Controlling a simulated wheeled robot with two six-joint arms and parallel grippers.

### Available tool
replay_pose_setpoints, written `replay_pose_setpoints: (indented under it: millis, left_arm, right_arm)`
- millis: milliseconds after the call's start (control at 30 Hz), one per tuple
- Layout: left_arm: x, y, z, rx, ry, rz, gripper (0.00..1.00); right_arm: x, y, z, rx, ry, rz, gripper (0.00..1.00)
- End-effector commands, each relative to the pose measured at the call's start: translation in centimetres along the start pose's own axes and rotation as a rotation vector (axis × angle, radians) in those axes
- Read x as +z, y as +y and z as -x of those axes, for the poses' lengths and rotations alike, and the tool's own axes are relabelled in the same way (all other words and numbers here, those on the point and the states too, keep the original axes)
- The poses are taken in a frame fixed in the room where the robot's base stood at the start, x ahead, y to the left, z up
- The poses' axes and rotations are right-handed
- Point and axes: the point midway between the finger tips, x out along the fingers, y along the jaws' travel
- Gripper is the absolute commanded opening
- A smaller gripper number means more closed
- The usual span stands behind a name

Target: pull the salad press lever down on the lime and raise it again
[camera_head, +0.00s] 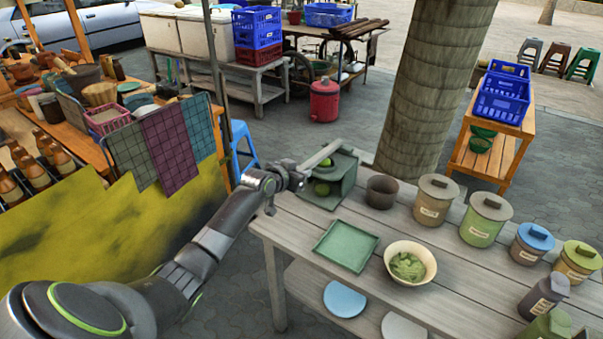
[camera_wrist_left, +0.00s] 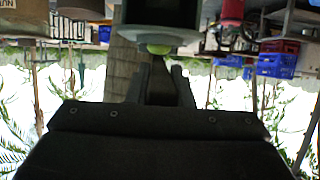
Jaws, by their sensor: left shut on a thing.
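The green salad press (camera_head: 345,182) stands at the far left end of the grey wooden table. Its pale lever (camera_head: 322,154) sticks up and out toward the left, tilted. A green lime (camera_head: 321,188) is low in the press opening, and a second green patch shows higher up behind the lever. My left gripper (camera_head: 298,174) is shut on the lever's outer end, left of the press. In the left wrist view, which is upside down, the fingers (camera_wrist_left: 160,82) close on the dark lever, with a lime (camera_wrist_left: 158,48) beyond. My right gripper is not in view.
On the table (camera_head: 300,230) are a green tray (camera_head: 345,246), a bowl of greens (camera_head: 410,265), a brown cup (camera_head: 381,191) and several lidded jars (camera_head: 436,200). A tree trunk (camera_head: 432,90) rises behind. A stall with cloths (camera_head: 168,145) stands left of my arm.

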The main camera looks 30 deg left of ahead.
Motion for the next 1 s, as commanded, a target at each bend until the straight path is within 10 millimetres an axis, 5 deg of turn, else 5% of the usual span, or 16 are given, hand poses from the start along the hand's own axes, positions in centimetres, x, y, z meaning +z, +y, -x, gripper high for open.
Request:
replay_pose_setpoints:
  millis: [300,900,933,1000]
  left_arm:
    - [2.4,0.0,-0.9,0.0,0.087,0.002,0.0]
    - [2.8,0.0,-1.1,0.0,0.104,0.002,0.0]
    - [2.8,0.0,-1.1,0.0,0.103,0.002,0.24]
    - [2.7,0.0,-1.1,0.0,0.105,0.001,0.33]
  right_arm:
    - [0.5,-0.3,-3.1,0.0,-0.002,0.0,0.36]
    - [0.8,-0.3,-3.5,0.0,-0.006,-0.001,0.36]
    - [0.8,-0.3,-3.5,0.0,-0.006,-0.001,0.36]
    - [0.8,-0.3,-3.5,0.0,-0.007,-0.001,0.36]
